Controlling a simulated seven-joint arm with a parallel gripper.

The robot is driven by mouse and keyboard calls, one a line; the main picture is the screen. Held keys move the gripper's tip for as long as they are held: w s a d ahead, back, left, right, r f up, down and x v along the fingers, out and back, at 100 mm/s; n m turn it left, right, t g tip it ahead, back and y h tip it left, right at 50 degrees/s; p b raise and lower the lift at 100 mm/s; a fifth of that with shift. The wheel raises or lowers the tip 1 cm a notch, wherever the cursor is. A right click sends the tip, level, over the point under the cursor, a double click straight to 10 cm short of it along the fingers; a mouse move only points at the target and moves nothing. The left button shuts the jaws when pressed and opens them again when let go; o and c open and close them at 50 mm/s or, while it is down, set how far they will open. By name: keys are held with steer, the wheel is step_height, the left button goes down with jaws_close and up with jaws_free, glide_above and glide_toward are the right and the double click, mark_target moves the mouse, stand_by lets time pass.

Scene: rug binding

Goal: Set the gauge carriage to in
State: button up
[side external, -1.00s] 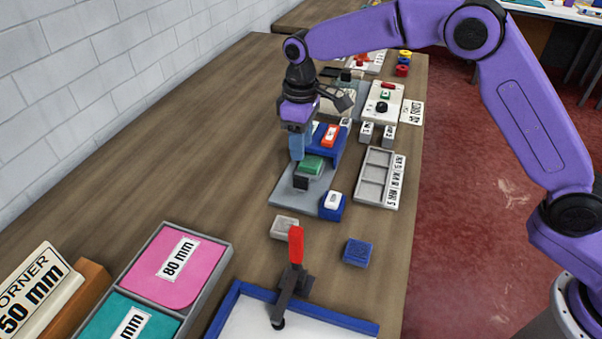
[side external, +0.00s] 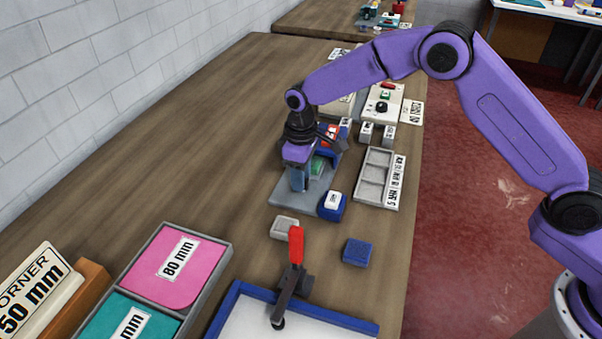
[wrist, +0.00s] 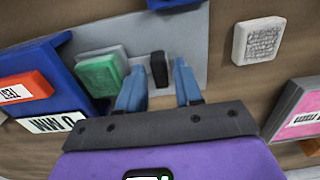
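The gauge is a grey base plate (side external: 283,193) with a blue upright housing. A green block (side external: 317,164) sits on the plate; it also shows in the wrist view (wrist: 102,75). A small black post (wrist: 158,70) stands beside the green block in the wrist view. I cannot tell which of these is the carriage. My gripper (side external: 299,185) points down over the plate. In the wrist view its blue fingers (wrist: 159,70) are apart, with the black post between them and no clear contact. In the side view the fingers hide the post.
A red button block labelled TEST (wrist: 25,88) is on the blue housing (wrist: 52,60). A blue block with a white top (side external: 332,206) stands at the plate's near corner. A grey textured block (side external: 284,227), a compartment tray (side external: 374,178) and a red-handled clamp (side external: 296,246) are nearby.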

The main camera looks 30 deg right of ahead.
jaws_close()
steer(key=shift+w+d+r, duration=0.1)
steer(key=shift+w+d, duration=2.2)
steer(key=shift+w, duration=0.05)
steer(key=shift+o, duration=1.6)
jaws_free()
steer(key=shift+d, duration=0.1)
steer(key=s+a, duration=0.4)
steer(key=shift+s+a+r, duration=0.15)
steer(key=shift+s+a, duration=0.15)
steer(key=shift+a, duration=0.1)
step_height(320, 180, up, 17)
steer(key=s+d+n, duration=0.1)
steer(key=s+d, duration=0.2)
steer(key=s, duration=0.6)
steer(key=s+d+r, duration=0.1)
steer(key=s+d, duration=0.2)
steer(key=s, duration=0.7)
steer(key=shift+n, duration=0.4)
